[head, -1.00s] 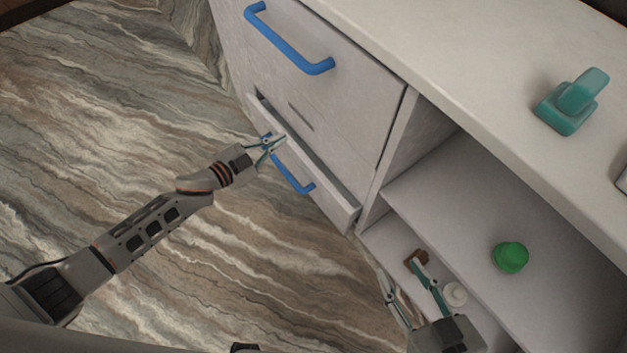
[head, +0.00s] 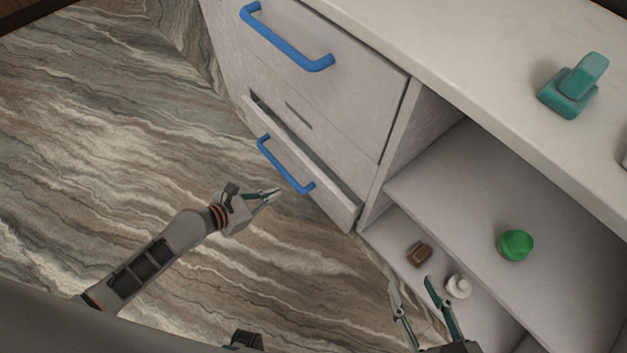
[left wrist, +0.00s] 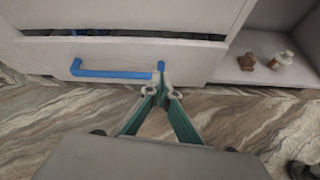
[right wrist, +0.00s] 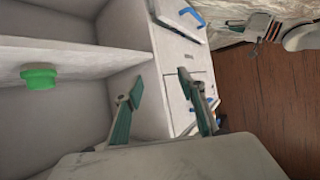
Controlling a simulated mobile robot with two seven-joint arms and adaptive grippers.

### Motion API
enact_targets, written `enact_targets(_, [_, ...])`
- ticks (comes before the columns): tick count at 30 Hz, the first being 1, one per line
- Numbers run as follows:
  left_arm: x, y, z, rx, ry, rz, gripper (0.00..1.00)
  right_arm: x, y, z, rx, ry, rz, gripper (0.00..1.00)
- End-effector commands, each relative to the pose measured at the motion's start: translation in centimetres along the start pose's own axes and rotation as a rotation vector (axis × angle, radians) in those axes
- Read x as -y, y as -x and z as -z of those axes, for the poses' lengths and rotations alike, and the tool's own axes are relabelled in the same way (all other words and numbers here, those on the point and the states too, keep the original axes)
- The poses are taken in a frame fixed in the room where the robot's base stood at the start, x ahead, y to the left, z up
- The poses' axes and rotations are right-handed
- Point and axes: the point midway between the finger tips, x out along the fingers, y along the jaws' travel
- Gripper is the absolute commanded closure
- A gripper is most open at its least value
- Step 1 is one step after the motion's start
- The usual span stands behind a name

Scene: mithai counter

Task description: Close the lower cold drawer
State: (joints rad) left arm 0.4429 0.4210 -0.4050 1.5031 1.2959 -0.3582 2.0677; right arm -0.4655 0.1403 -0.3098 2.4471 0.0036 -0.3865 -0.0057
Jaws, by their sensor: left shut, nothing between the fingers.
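The lower cold drawer (head: 338,203) is part way out of the white cabinet, with a dark gap along its top edge. Its blue handle (head: 285,168) is in front, and it also shows in the left wrist view (left wrist: 112,74). My left gripper (head: 277,193) is shut and empty, on the floor side of the handle. In the left wrist view its fingertips (left wrist: 160,82) overlap the handle's right end; contact cannot be told. My right gripper (head: 412,281) is open and empty in front of the low shelf. It also shows in the right wrist view (right wrist: 162,82).
The upper drawer (head: 315,95) above looks shut and has a blue handle. A green item (head: 515,245) is on the middle shelf. A brown item (head: 419,254) and a white item (head: 458,287) are on the bottom shelf. A teal device (head: 573,88) stands on the counter. The floor at left is clear.

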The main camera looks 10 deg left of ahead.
Motion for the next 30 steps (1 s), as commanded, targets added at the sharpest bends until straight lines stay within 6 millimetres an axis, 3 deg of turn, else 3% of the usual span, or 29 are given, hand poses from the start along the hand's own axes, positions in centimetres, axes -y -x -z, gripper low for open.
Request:
enact_targets(3, [0.8, 0.4, 0.0, 0.009, 0.140, 0.023, 1.00, 0.0, 0.0, 0.0, -0.001, -0.001, 0.000, 0.60])
enact_targets(8, [1.0, -0.3, 0.1, 0.012, 0.184, 0.029, 1.00, 0.1, 0.0, -0.4, 0.006, -0.007, 0.003, 0.60])
enact_targets(13, [1.3, -2.9, 0.5, 0.009, 0.186, 0.031, 1.00, 0.5, -0.1, -0.8, 0.007, -0.031, 0.010, 0.60])
enact_targets(17, [1.5, -5.5, 0.7, 0.006, 0.185, 0.032, 1.00, 1.0, -0.3, 0.2, -0.023, -0.066, 0.019, 0.60])
enact_targets(24, [1.6, -9.9, 0.6, 0.006, 0.184, 0.032, 1.00, 3.9, -0.9, 0.4, -0.062, -0.273, 0.061, 0.60])
enact_targets(30, [1.0, -12.1, -1.5, 0.012, 0.178, 0.027, 1.00, 4.4, -0.9, 0.6, -0.071, -0.317, 0.070, 0.60])
